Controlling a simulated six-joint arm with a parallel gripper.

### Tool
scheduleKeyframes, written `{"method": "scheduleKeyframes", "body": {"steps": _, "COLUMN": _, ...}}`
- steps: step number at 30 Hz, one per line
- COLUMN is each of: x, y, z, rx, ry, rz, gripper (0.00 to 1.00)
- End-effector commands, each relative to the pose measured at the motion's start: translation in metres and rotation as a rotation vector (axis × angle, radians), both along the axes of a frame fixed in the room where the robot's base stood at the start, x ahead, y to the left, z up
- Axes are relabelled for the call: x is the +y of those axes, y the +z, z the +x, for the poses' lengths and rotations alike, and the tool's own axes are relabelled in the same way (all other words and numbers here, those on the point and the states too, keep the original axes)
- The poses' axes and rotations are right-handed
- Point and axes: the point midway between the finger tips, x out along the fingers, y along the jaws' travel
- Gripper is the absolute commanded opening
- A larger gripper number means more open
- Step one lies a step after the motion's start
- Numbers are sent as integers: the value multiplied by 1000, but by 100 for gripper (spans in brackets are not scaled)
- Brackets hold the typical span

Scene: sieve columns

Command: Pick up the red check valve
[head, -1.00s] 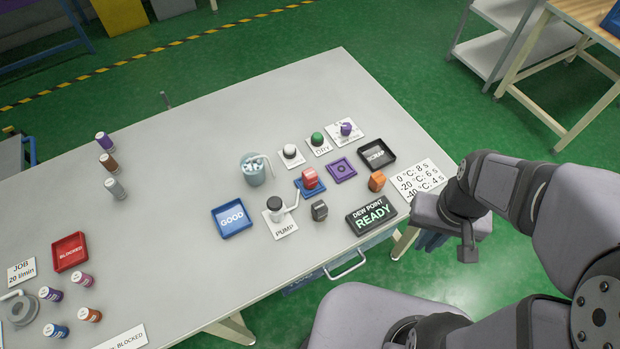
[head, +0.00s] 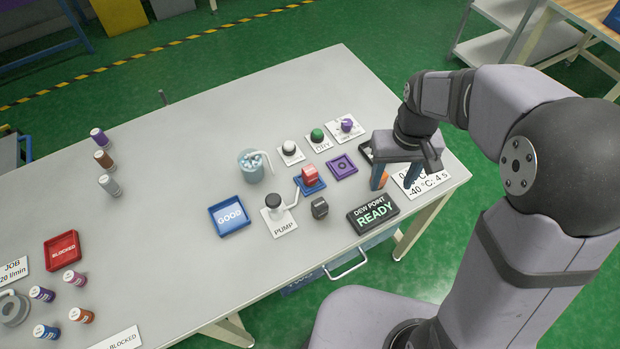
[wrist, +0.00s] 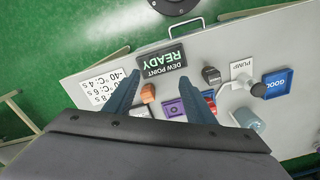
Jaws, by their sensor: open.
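The red check valve (head: 310,175) is a small red block sitting on a blue square pad (head: 323,189) in the head view, right of the pump.
The pump (head: 275,204), a jar (head: 252,169) and a blue GOOD tray (head: 230,215) stand to the left.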

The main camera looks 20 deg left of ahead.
Motion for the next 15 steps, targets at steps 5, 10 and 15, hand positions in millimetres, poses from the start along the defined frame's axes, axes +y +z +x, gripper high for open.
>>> {"method": "scheduleKeyframes", "body": {"steps": 5, "x": 80, "y": -32, "z": 46, "rx": 3, "ry": 194, "rz": -1, "gripper": 50}}
{"method": "scheduleKeyframes", "body": {"steps": 10, "x": 146, "y": -56, "z": 64, "rx": 3, "ry": 337, "rz": -1, "gripper": 50}}
{"method": "scheduleKeyframes", "body": {"steps": 15, "x": 188, "y": -72, "z": 69, "rx": 1, "ry": 423, "rz": 0, "gripper": 50}}
